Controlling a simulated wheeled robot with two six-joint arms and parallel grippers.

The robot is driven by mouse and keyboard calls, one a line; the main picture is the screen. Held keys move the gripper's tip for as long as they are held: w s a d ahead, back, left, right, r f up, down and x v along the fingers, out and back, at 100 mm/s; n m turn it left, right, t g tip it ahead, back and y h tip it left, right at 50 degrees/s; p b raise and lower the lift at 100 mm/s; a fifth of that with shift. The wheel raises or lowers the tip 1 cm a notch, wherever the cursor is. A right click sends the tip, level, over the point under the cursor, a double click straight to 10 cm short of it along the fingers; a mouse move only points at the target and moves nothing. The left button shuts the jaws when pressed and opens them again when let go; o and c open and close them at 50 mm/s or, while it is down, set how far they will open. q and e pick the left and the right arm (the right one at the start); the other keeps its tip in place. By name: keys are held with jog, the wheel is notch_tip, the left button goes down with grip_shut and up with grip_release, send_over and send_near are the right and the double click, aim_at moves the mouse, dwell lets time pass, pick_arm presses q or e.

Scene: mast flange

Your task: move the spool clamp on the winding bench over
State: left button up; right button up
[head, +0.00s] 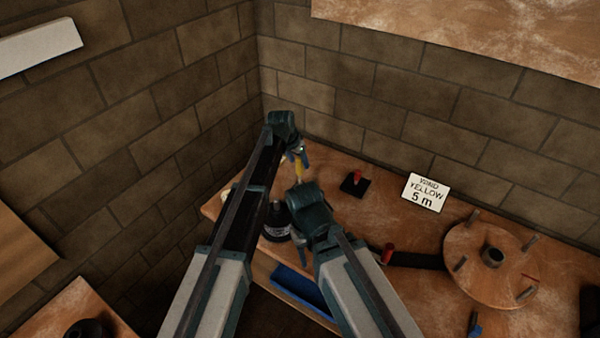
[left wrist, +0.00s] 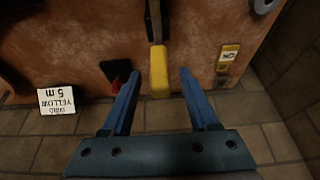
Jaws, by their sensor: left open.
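The clamp on the winding bench (head: 405,225) shows as a dark lever (left wrist: 157,20) with a yellow grip (left wrist: 159,82) at its end. The yellow grip also shows in the head view (head: 299,170), just below my left gripper (head: 299,152). In the left wrist view my left gripper (left wrist: 159,74) is open, one blue finger on each side of the yellow grip, with gaps on both sides. The clamp's base is hidden behind my arms.
A dark spool (head: 276,222) stands by the arms. A red-knobbed black block (head: 354,183), a sign reading "WIND YELLOW 5 m" (head: 425,192) and a wooden reel with pegs (head: 470,270) are to the right. A blue bin (head: 300,290) is below. Brick walls close off the back.

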pick_arm(q)
jog(key=shift+b+x, duration=0.85)
jog(key=shift+x, duration=0.6)
pick_arm(e)
notch_tip(320, 180, down, 3)
jog(key=shift+r, duration=0.2)
pick_arm(q)
grip_shut()
